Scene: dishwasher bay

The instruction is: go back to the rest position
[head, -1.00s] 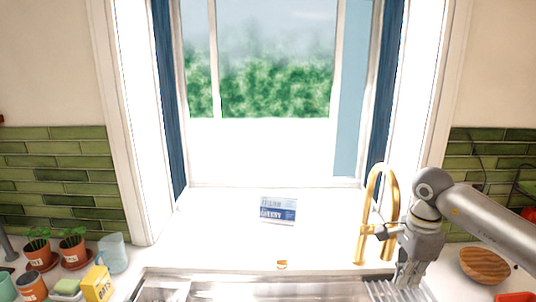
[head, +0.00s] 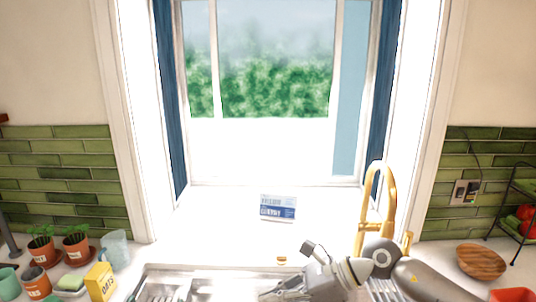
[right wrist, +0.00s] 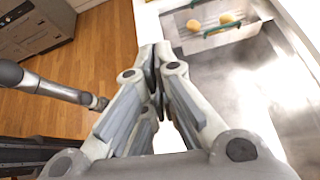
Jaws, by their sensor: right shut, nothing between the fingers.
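My right arm comes in from the right in the head view, in front of the gold faucet (head: 376,195). Its gripper (head: 272,291) is low over the sink, near the bottom edge of the picture. In the right wrist view the right gripper's fingers (right wrist: 155,62) are closed together with nothing between them. The sink's metal basin (right wrist: 235,95) lies to the right of the fingers there.
Potted plants (head: 76,243), a glass pitcher (head: 115,250) and a yellow box (head: 100,282) stand on the left counter. A wooden bowl (head: 481,262) and a wire rack (head: 520,215) are on the right. A blue-white card (head: 278,208) stands behind the sink. Wood floor (right wrist: 105,45) is clear.

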